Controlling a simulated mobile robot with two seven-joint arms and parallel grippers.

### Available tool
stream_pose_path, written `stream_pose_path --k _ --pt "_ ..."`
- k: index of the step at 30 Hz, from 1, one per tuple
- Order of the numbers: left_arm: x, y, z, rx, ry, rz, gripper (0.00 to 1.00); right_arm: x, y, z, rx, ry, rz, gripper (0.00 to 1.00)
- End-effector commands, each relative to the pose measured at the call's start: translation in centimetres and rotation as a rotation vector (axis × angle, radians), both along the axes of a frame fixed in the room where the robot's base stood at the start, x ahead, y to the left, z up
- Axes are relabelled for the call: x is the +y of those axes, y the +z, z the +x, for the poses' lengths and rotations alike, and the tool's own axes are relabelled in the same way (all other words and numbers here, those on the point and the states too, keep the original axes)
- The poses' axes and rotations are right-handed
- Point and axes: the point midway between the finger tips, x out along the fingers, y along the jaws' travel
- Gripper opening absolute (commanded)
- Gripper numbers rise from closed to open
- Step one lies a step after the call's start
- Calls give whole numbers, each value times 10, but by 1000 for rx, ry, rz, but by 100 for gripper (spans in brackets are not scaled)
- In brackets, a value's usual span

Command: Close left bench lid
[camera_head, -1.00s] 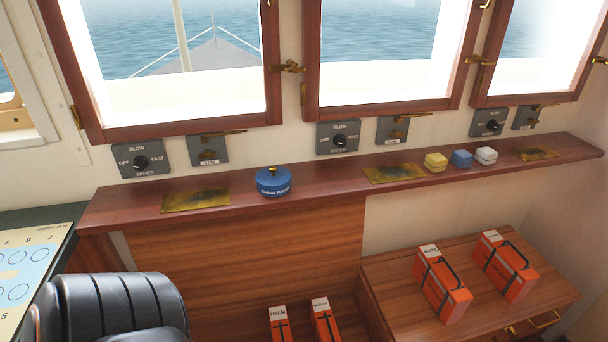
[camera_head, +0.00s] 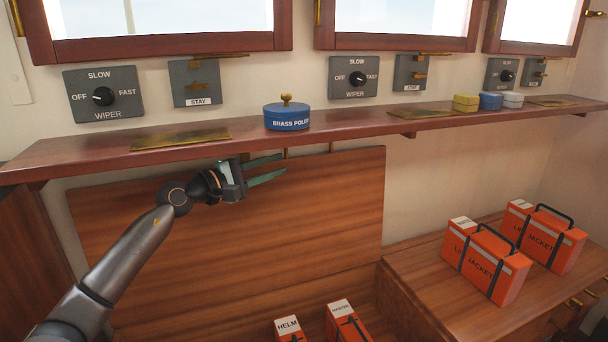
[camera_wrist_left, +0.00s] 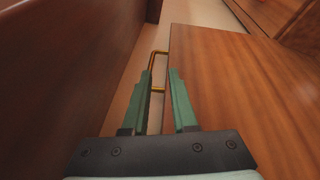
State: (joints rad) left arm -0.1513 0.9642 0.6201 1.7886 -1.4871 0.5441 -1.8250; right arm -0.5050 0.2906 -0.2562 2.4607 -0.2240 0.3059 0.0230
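The left bench lid (camera_head: 240,240) is a brown wooden panel standing upright against the wall below the shelf. Its brass handle (camera_head: 331,147) shows in part at the top edge. My left gripper (camera_head: 283,164) is in front of the lid's upper edge, just below the shelf, fingers pointing right and parted. In the left wrist view the lid (camera_wrist_left: 245,95) lies at right, and the brass handle (camera_wrist_left: 158,54) is just ahead of my open gripper (camera_wrist_left: 161,76). I cannot tell whether a finger touches the handle or lid. My right gripper is out of view.
The shelf (camera_head: 370,128) overhangs the lid closely and carries a blue brass-polish tin (camera_head: 287,116). Orange HELM (camera_head: 289,330) and MASTER (camera_head: 344,320) boxes stand below the lid. The right bench (camera_head: 420,270) is closed, with two life-jacket boxes (camera_head: 486,260) on top.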

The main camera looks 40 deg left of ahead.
Motion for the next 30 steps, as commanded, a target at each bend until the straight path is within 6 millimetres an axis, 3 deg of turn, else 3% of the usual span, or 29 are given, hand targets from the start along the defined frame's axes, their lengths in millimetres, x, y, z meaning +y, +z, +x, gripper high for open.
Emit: stream_pose_path --k 1,3,8,14,30 --pt "7 -3 -1 -13 18 105 26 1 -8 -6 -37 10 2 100" --pt "14 3 -3 -22 41 220 26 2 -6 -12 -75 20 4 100" --pt "24 12 -5 -29 71 360 26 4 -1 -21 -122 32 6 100" --pt "24 16 5 -29 74 380 26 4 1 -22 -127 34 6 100" --pt "20 17 57 -31 77 370 26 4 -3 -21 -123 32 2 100"
